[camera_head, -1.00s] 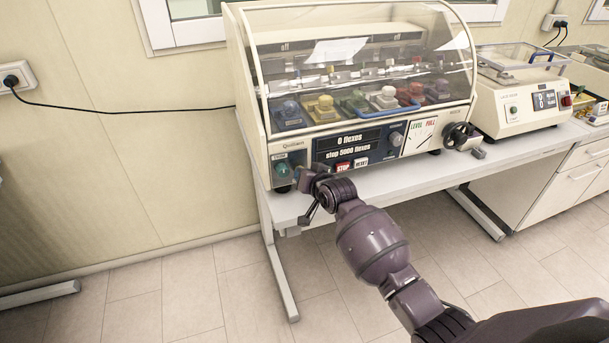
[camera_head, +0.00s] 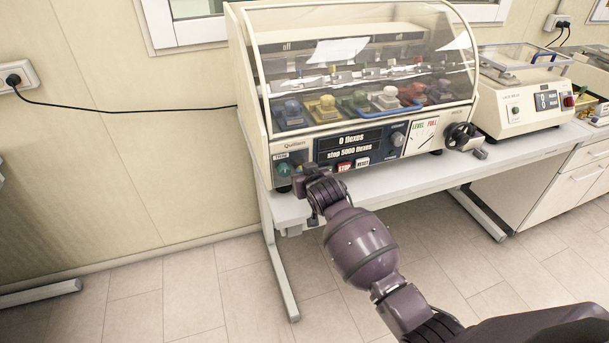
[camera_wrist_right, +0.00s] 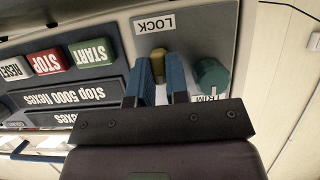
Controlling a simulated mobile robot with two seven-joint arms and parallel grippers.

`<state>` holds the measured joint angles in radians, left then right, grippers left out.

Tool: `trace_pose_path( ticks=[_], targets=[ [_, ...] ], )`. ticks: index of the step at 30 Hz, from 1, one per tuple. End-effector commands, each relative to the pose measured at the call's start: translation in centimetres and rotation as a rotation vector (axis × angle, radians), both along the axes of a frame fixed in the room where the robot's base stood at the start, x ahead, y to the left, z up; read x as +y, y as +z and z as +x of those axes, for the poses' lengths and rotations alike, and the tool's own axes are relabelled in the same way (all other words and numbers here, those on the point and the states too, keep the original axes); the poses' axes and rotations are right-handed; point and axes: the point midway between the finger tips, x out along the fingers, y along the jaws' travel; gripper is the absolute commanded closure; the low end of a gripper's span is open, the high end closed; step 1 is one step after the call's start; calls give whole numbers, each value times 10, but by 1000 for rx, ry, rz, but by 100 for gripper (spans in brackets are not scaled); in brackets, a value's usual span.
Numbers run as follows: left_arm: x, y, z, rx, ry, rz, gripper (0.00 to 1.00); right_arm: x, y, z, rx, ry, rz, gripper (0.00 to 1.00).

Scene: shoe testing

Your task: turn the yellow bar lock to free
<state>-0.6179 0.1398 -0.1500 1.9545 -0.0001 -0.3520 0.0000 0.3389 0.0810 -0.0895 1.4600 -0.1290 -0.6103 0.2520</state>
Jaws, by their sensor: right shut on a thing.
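The yellow bar lock (camera_wrist_right: 157,62) is on the machine's front panel below the upside-down LOCK label in the right wrist view. My right gripper (camera_wrist_right: 160,80) has its two blue fingers on either side of the bar and is shut on it. The bar's lower part is hidden between the fingers, so its exact angle is hard to tell. In the head view my right gripper (camera_head: 306,180) is at the panel's lower left, and the lock is hidden behind it. My left gripper is not in view.
A teal TRIM knob (camera_wrist_right: 211,73) is close beside the fingers. The green START (camera_wrist_right: 92,54) and red STOP (camera_wrist_right: 47,62) buttons are on the other side. The flex machine's clear cover (camera_head: 360,60) is down over several coloured shoes. A second machine (camera_head: 520,105) stands at right.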

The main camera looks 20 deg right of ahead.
Motion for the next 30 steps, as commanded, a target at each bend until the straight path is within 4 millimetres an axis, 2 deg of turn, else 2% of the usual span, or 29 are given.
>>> trace_pose_path(
  ticks=[8, 9, 13, 23, 30],
  targets=[
    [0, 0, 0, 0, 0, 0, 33, 0, -1, 0, 3, 1, -4, 100],
    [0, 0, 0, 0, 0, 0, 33, 0, -1, 0, 3, 1, -4, 79],
    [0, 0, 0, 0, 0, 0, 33, 0, -1, 0, 2, 1, -3, 60],
    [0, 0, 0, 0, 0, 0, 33, 0, 0, -2, 0, 0, -1, 60],
    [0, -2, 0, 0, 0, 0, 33, -1, 7, -20, 0, 0, -1, 60]
  ],
)
